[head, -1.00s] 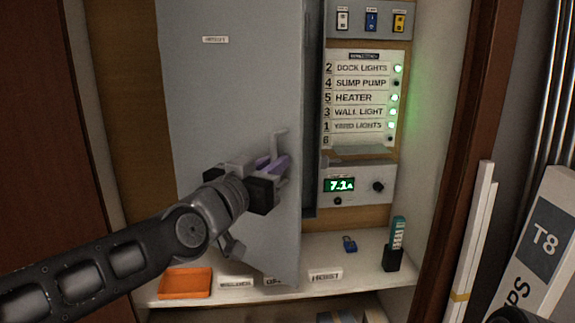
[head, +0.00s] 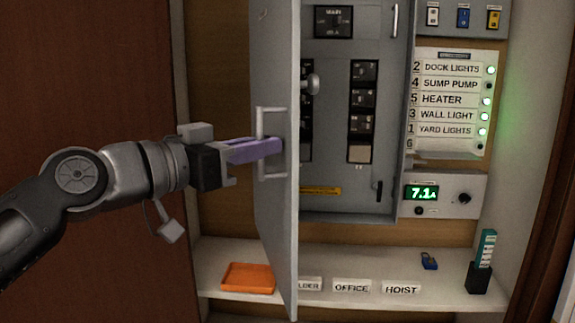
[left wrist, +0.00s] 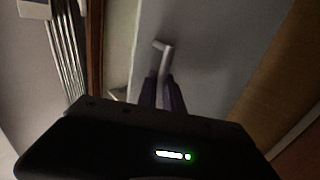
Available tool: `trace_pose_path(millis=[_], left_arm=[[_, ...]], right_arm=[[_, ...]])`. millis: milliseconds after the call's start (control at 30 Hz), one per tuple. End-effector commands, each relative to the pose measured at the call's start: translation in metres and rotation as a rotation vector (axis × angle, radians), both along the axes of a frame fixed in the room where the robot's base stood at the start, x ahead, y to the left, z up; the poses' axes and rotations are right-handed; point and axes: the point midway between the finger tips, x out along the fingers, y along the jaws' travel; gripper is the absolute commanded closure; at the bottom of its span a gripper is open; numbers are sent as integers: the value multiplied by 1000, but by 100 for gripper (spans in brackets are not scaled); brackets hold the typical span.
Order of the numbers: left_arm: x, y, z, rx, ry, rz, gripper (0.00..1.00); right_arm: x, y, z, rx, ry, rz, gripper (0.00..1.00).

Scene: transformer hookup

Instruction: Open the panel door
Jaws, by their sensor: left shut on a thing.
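The grey panel door (head: 275,220) stands swung out, seen nearly edge-on in the head view. It also shows in the left wrist view (left wrist: 205,65). Its handle (head: 272,145) is a pale upright bar on the door's outer face. My left gripper (head: 272,147), with purple fingers, is shut on the handle. In the left wrist view the handle (left wrist: 165,55) rises from between the dark fingers. Behind the door, the panel's inside (head: 345,190) shows a main breaker (head: 333,22) and rows of breakers (head: 362,98). The door hides part of the left row. My right gripper does not show.
A labelled light board (head: 447,105) and a 7.1 A meter box (head: 445,195) stand right of the panel.

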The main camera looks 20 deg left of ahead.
Motion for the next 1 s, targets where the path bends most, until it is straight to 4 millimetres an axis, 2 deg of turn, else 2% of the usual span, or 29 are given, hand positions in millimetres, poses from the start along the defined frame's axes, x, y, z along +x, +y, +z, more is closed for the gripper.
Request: trace_pose_path(millis=[33, 300, 767, 800, 1000], left_arm=[[-3, 8, -4, -2, -3, 4, 100], [-11, 29, -1, -1, 0, 4, 100], [-12, 33, 1, -1, -1, 6, 100], [-12, 33, 1, -1, -1, 6, 87], [-13, 33, 1, 0, 0, 5, 70]], right_arm=[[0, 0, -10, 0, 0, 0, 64], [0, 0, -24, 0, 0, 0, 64], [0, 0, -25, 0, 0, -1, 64], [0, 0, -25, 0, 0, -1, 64], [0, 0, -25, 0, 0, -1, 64]])
